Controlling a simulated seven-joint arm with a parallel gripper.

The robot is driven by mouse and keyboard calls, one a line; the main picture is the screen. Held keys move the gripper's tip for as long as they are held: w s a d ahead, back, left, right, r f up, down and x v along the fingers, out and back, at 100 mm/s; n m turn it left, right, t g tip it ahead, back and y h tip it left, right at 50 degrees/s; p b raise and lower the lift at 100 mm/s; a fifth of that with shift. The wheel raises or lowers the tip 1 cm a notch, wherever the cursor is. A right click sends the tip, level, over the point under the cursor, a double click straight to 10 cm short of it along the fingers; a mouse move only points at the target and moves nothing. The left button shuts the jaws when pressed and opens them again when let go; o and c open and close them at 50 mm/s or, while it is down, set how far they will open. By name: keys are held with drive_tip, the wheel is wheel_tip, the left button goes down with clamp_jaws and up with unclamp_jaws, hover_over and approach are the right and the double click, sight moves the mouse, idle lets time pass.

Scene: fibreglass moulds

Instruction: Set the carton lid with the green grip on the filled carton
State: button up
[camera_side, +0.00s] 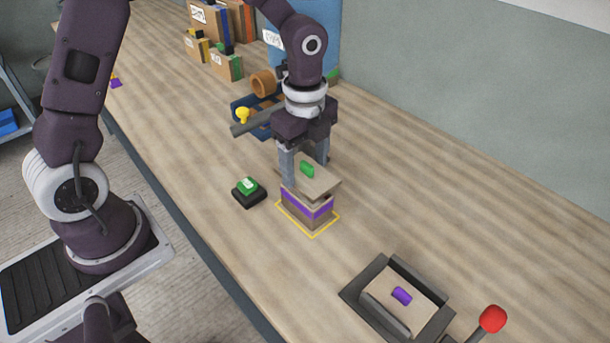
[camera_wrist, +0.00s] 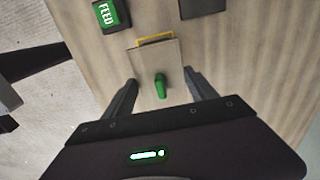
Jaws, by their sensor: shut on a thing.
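The carton lid with the green grip (camera_side: 322,184) is a flat brown board with a green tab on top. My gripper (camera_side: 304,172) is shut on this lid, one finger at each side. In the wrist view the lid (camera_wrist: 148,62) lies between the fingers of my gripper (camera_wrist: 160,92), its green tab near the middle. The carton (camera_side: 308,212), brown with a purple band, stands directly below the lid inside a yellow outline on the table. I cannot tell whether the lid touches its rim. The carton's inside is hidden by the lid.
A black button box with a green FEED top (camera_side: 248,187) stands just left of the carton. A dark tray (camera_side: 362,268) at front right holds a board with a purple grip (camera_side: 401,295). A red-knobbed lever (camera_side: 492,318) is beside it. A blue bin (camera_side: 241,104) stands behind.

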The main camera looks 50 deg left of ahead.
sight(305, 172)
drive_tip(key=shift+f, duration=1.75)
drive_tip(key=shift+f, duration=0.1)
drive_tip(key=shift+f, duration=0.1)
drive_tip(key=o, duration=1.5)
drive_tip(key=shift+c, duration=0.2)
wheel_tip(305, 172, up, 13)
drive_tip(key=shift+f, duration=0.15)
